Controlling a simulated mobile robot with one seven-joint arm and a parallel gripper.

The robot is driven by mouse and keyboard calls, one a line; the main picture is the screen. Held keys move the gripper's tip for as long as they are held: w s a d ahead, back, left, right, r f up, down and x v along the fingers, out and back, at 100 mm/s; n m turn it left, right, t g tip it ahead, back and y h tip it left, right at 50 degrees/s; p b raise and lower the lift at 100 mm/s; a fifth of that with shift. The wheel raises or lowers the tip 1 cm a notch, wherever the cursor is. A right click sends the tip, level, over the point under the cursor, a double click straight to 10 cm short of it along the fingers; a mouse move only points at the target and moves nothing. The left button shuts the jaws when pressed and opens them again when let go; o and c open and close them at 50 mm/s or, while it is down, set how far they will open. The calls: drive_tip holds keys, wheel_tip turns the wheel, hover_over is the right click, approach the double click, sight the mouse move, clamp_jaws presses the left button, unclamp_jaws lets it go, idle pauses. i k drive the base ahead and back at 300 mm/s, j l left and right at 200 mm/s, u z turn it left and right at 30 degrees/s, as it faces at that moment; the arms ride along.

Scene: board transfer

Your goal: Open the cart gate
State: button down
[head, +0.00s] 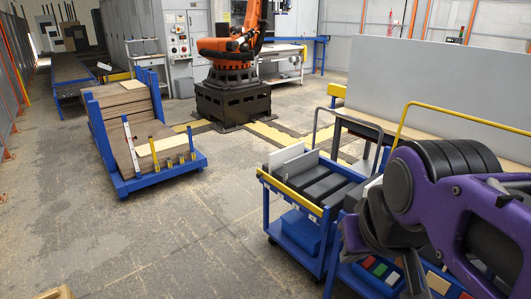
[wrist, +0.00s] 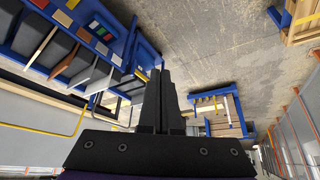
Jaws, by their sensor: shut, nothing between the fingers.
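A blue cart (head: 268,212) stands right of centre in the head view, with dark slots on top and pale upright boards (head: 290,158) in it. A yellow bar (head: 290,192) runs along its near end and looks like the gate; it lies across that end. In the wrist view a short yellow bar (wrist: 127,78), probably the same one, shows left of my fingers. My gripper (wrist: 160,72) is shut and empty, apart from the bar. In the head view my purple arm covers the right side, and I cannot make out the fingertips.
A second blue cart with coloured blocks (head: 380,269) stands beside the first, partly behind my arm. A blue trolley (head: 130,187) with stacked brown boards stands at left. An orange robot arm (head: 232,48) stands at the back. The floor between trolley and carts is clear.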

sight(314, 208)
drive_tip(key=i+j, duration=0.25)
drive_tip(key=i, duration=0.2)
drive_tip(key=i+j, duration=0.25)
drive_tip(key=i, duration=0.15)
drive_tip(key=i+j, duration=0.25)
drive_tip(key=i, duration=0.2)
